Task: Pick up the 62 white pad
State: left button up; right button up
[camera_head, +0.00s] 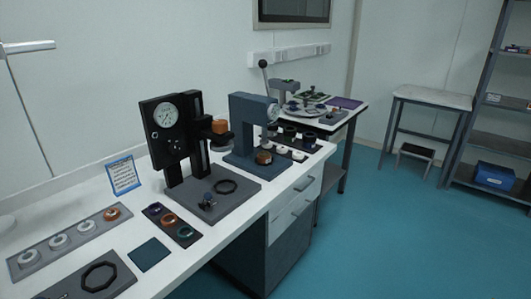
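Two groups of white pads show, and no number 62 can be read on any. Three white ring-like pads, the nearest (28,258), the middle one (58,241) and the farthest (86,226), stand in a row on a long grey tray (72,240) at the left. A copper-coloured piece (112,213) ends that row. Farther back, small white pads (281,150) sit in a dark tray beside the blue-grey press, close to a brown round piece (264,157). Neither of my grippers is in view.
A black gauge stand (175,140) and a blue-grey press (243,130) rise from the white bench. A small dark tray (172,222) holds coloured rings. A blue-framed sign (123,175) stands behind. The teal floor (390,230) right of the bench is clear.

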aim_at(298, 154)
jog(key=i+l+u, duration=0.2)
jog(key=l, duration=0.15)
jog(key=i+l+u, duration=0.2)
jog(key=l, duration=0.2)
jog(key=i+l+u, duration=0.2)
jog(key=l, duration=0.25)
jog(key=l+u, duration=0.2)
jog(key=l, duration=0.2)
jog(key=i+l+u, duration=0.2)
jog(key=l, duration=0.3)
jog(key=l+u, duration=0.15)
jog(key=l, duration=0.35)
jog(key=k+l+u, duration=0.15)
jog(key=l, duration=0.3)
jog(key=l+u, duration=0.15)
jog(key=l, duration=0.35)
jog(key=k+l+u, duration=0.15)
jog(key=l, duration=0.3)
